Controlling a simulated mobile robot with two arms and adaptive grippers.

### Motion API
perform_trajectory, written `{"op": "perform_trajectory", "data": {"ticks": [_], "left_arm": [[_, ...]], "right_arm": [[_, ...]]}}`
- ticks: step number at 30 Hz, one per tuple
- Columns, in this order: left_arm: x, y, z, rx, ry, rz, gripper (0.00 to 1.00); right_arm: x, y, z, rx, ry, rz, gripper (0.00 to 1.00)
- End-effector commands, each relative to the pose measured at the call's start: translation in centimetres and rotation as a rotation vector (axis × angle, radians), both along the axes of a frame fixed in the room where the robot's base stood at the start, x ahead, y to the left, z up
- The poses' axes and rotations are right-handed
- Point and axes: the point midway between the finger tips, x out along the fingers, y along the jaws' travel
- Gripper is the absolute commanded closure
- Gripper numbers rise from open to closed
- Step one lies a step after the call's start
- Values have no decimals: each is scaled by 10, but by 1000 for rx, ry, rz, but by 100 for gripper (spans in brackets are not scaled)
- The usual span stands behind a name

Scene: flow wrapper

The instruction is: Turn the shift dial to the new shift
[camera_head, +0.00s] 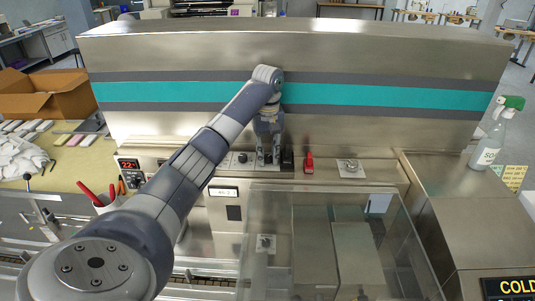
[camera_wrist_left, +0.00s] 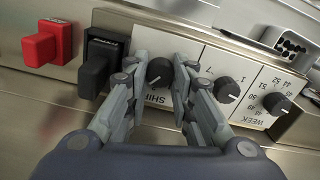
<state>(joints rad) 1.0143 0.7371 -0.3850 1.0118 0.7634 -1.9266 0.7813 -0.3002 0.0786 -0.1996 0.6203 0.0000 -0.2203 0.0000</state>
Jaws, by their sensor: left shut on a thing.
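The shift dial (camera_wrist_left: 158,72) is a round black knob on a white plate marked "SHI…", upside down in the left wrist view; the rest of the word is hidden by a finger. My left gripper (camera_wrist_left: 160,76) has a finger on each side of the knob and is shut on it. In the head view my left gripper (camera_head: 267,158) reaches down to the panel and hides the shift dial. My right gripper is not in view.
Two more black dials (camera_wrist_left: 226,90) and (camera_wrist_left: 275,103), one marked WEEK, sit beside the shift dial. A black switch (camera_wrist_left: 100,62) and a red switch (camera_wrist_left: 47,45) stand on the other side. A clear cover (camera_head: 330,240) lies below the panel.

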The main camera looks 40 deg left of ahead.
Motion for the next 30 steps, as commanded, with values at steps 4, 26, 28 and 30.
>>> {"op": "perform_trajectory", "data": {"ticks": [4,26,28,30], "left_arm": [[2,1,5,3,-13,-33,100],[2,1,3,2,-8,-51,57],[1,0,2,1,-6,-51,57],[1,0,2,1,-5,-51,57]], "right_arm": [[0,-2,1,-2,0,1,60],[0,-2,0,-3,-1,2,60],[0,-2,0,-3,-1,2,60],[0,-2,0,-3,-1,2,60]]}}
